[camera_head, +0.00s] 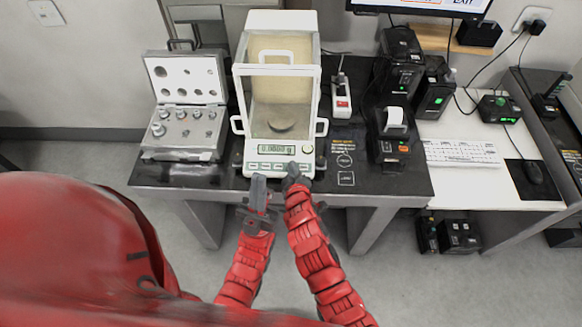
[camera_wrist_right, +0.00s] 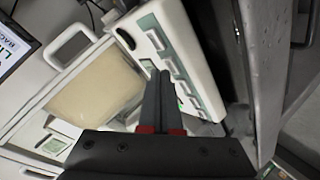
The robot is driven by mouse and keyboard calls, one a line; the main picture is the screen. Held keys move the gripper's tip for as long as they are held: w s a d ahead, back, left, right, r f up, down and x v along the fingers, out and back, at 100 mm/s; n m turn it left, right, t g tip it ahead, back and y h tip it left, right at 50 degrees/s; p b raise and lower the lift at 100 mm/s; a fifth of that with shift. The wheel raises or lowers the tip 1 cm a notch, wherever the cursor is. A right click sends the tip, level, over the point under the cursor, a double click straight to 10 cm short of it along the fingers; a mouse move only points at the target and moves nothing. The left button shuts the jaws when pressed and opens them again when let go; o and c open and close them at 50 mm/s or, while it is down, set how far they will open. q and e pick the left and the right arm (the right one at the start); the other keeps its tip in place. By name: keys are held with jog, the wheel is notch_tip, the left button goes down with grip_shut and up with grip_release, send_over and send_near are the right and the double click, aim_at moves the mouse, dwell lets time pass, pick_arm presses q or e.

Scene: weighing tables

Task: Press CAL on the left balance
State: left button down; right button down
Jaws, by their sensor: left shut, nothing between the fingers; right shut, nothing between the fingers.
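The balance (camera_head: 278,150) stands on the dark table, with a glass draft shield, a round pan inside and a lit display (camera_head: 277,149) on its front. A row of buttons (camera_head: 278,166) runs along the front panel below the display. My right gripper (camera_head: 292,172) is shut and empty at the right part of this button row. In the right wrist view its shut fingertips (camera_wrist_right: 160,75) lie over the panel beside the green-edged buttons (camera_wrist_right: 180,68); I cannot tell whether they touch. My left gripper (camera_head: 258,182) is shut and empty just in front of the panel. The button labels are too small to read.
An open case of weights (camera_head: 185,151) stands left of the balance. A small printer (camera_head: 392,148), black devices (camera_head: 403,50) and a white box with a red switch (camera_head: 341,98) stand to the right. A keyboard (camera_head: 462,153) and mouse (camera_head: 532,171) lie on the white desk.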

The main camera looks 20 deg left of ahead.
jog(key=shift+w+f+b, duration=0.1)
jog(key=shift+f+b, duration=0.25)
dwell(0.6)
jog(key=shift+r, duration=0.15)
jog(key=shift+s+r+p, duration=0.3)
jog(key=shift+r+p, duration=0.25)
jog(key=shift+r, duration=0.05)
jog(key=shift+r, duration=0.1)
jog(key=r+p, duration=0.1)
jog(key=s+r+p, duration=0.1)
jog(key=r, duration=0.1)
jog(key=r+p, duration=0.1)
jog(key=shift+s+d+r, duration=0.25)
jog(key=shift+s+r, duration=0.05)
jog(key=shift+s, duration=0.05)
dwell(0.8)
jog(key=shift+f, duration=0.1)
